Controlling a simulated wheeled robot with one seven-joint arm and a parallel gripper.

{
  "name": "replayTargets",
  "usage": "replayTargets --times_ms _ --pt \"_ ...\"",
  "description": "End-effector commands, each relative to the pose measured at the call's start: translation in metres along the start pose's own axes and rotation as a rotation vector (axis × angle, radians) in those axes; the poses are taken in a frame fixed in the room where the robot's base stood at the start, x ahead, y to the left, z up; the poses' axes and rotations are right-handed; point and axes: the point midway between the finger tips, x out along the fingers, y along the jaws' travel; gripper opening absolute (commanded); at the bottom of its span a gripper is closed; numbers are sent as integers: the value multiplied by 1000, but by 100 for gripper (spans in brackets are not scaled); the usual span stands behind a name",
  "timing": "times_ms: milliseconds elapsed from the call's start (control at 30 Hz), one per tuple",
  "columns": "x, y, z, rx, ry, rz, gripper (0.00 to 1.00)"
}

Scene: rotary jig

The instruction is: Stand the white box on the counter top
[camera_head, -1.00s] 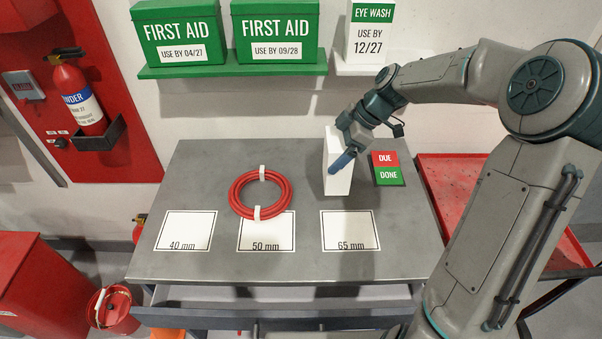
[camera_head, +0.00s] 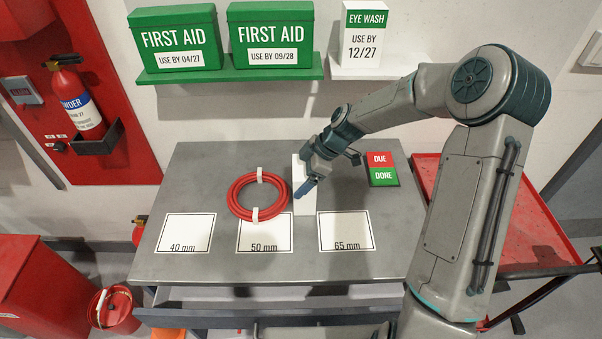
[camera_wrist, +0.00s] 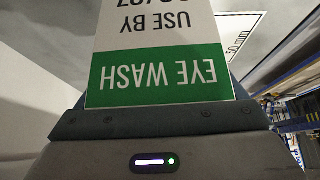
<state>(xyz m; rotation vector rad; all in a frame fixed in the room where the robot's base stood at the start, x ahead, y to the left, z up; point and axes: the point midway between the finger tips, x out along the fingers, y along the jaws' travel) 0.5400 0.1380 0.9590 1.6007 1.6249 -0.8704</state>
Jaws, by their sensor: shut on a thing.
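The white box (camera_head: 305,206) is upright over the back middle of the grey counter top (camera_head: 190,258), just right of the red hose ring. I cannot tell whether its base touches the counter. My gripper (camera_head: 306,187) is shut on this box, and its finger and wrist cover part of it. In the wrist view the box (camera_wrist: 155,40) fills the middle, with a green EYE WASH band and "USE BY" lettering upside down; the date is cut off.
The coiled red hose (camera_head: 240,203) lies close left of the box. Cards marked 40 mm (camera_head: 185,230), 50 mm and 65 mm (camera_head: 345,228) line the front. A DUE/DONE sign (camera_head: 381,169) is at right. Another EYE WASH box (camera_head: 362,45) and FIRST AID boxes (camera_head: 180,40) stand on shelves above.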

Motion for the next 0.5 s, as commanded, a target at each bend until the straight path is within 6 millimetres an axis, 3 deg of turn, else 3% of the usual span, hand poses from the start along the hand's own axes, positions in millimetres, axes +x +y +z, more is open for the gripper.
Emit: replayTargets --times_ms 200,233,500 --pt "2 0 1 0 1 2 50" --pt "1 0 1 0 0 1 99" --pt "0 0 0 0 0 1 100"
